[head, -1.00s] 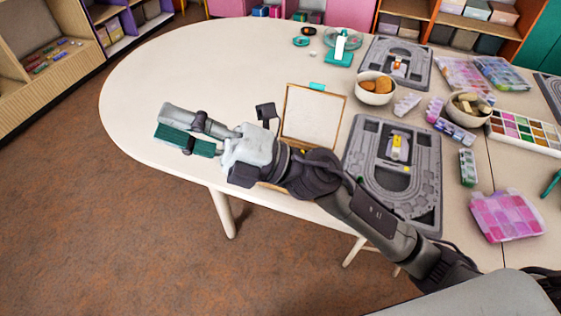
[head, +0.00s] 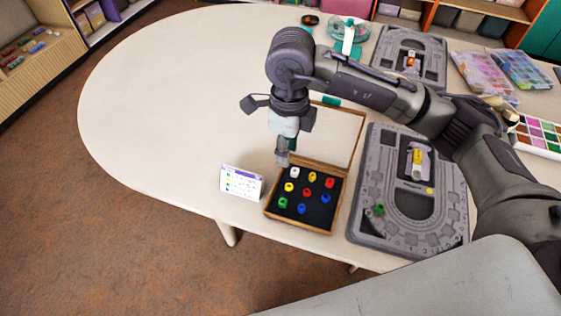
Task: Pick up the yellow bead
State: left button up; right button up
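An open wooden box with a dark inside (head: 322,231) holds several coloured beads. One yellow bead (head: 289,187) lies at its left side, and another yellow bead (head: 312,177) lies near the back middle. A small yellow piece (head: 430,190) is on the near grey bead board (head: 440,222). My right gripper (head: 283,163) points down above the box's back left corner, above the beads. Its fingers show nearly edge-on, so I cannot tell the gap between them. No bead shows in them. My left gripper is out of view.
A small white card (head: 241,182) stands left of the box. A second bead board (head: 432,62) and a white and teal item (head: 349,39) are farther back. A paint-like palette (head: 537,136) is at the right. The table's left side is clear.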

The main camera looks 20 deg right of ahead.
send_over(289, 183)
jog(key=f, duration=0.6)
jog(key=shift+s+a+f, duration=0.25)
jog(key=shift+s+f, duration=0.1)
jog(key=shift+f, duration=0.4)
notch_tip(289, 183, down, 2)
jog(key=shift+d+f+p, duration=0.1)
jog(key=shift+d+p, duration=0.05)
jog(key=shift+p, duration=0.45)
notch_tip(289, 183, down, 2)
jog(key=shift+w+d+f, duration=0.1)
jog(key=shift+f, duration=0.55)
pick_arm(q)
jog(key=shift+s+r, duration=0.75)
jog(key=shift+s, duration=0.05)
pick_arm(e)
jog(key=c, duration=0.5)
